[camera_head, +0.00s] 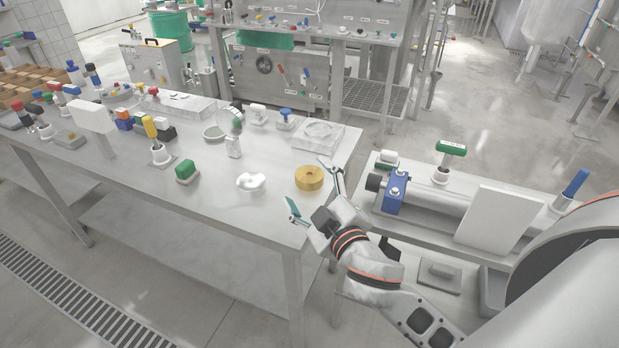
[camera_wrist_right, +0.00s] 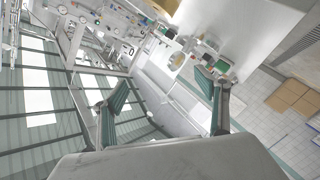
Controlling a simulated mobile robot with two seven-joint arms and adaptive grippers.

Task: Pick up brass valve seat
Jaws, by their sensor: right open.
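The brass valve seat (camera_head: 309,178) is a short gold-coloured ring with a hole in its top. It lies flat near the right front corner of the long steel table (camera_head: 215,205). My right gripper (camera_head: 312,187) is open, with its teal-padded fingers spread at the table's right edge, close to the valve seat in the picture. I cannot tell whether a finger touches it. The two open fingers also show in the right wrist view (camera_wrist_right: 160,90), with nothing held between them. My left gripper is not in view.
A shiny white part (camera_head: 251,181) and a green-topped block (camera_head: 187,171) lie left of the valve seat. A second bench (camera_head: 385,214) with a blue-clamped pipe (camera_head: 396,190) stands to the right.

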